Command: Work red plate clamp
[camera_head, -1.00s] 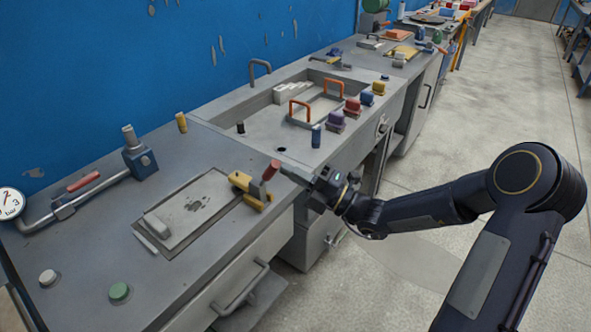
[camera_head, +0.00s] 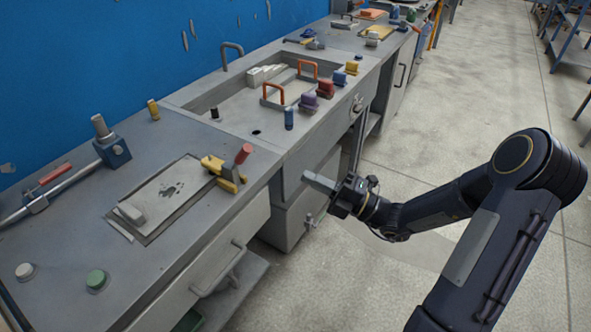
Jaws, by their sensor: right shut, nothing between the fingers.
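The plate clamp (camera_head: 222,170) has a yellow body and a red-tipped handle (camera_head: 243,154). It sits at the right edge of the plate (camera_head: 170,193), which is inset in the near grey bench, and its red handle stands up, tilted to the right. My right gripper (camera_head: 308,180) is shut and empty. It is to the right of the clamp, apart from the handle, past the bench's front edge. My left gripper is not in view.
A green button (camera_head: 97,280) and a white button (camera_head: 25,270) are at the near left. A red lever (camera_head: 54,173) is on a pipe with a blue valve (camera_head: 114,150). A recessed basin (camera_head: 225,108) with orange handles is beyond.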

